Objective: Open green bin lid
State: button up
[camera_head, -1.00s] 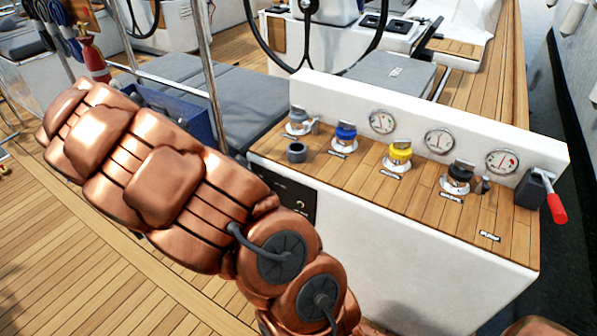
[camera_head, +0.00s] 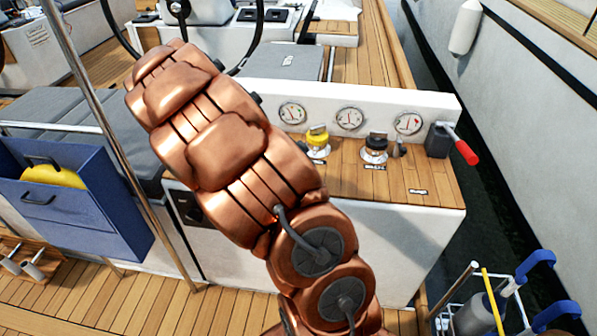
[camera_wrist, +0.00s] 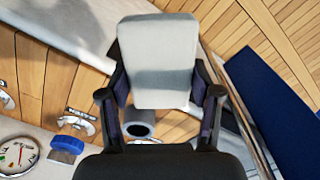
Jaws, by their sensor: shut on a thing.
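In the wrist view my gripper (camera_wrist: 158,82) is shut on a pale grey-white block (camera_wrist: 158,50) with rounded corners, held between its two dark fingers. I cannot tell what this block is. In the head view the gripper is hidden behind my copper-coloured arm. I make out no green bin or green lid in either view.
A white console (camera_head: 415,235) has gauges, a yellow-capped fitting (camera_head: 318,140), a black-capped fitting (camera_head: 375,147) and a red-handled lever (camera_head: 462,148). A blue open box (camera_head: 85,205) with a yellow item hangs left. A caddy (camera_head: 478,315) stands at lower right. Teak deck lies in front.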

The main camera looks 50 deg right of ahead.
jog(key=s+d+m, duration=0.7)
jog(key=s+d, duration=0.7)
jog(key=d, duration=0.3)
jog(key=w+d+p, duration=0.1)
jog(key=w+d, duration=0.2)
jog(key=w, duration=0.1)
jog(key=w+d+f, duration=0.1)
jog(key=w+d, duration=0.2)
jog(key=w, duration=0.1)
jog(key=w+d+f+p, duration=0.1)
jog(key=w+d, duration=0.2)
jog(key=w, duration=0.1)
jog(key=shift+w+f+p, duration=0.15)
jog(key=shift+w+p, duration=0.15)
jog(key=shift+f+p, duration=0.55)
jog(key=shift+f, duration=1.25)
jog(key=shift+f, duration=0.1)
jog(key=o, duration=1.1)
jog(key=shift+o, duration=0.2)
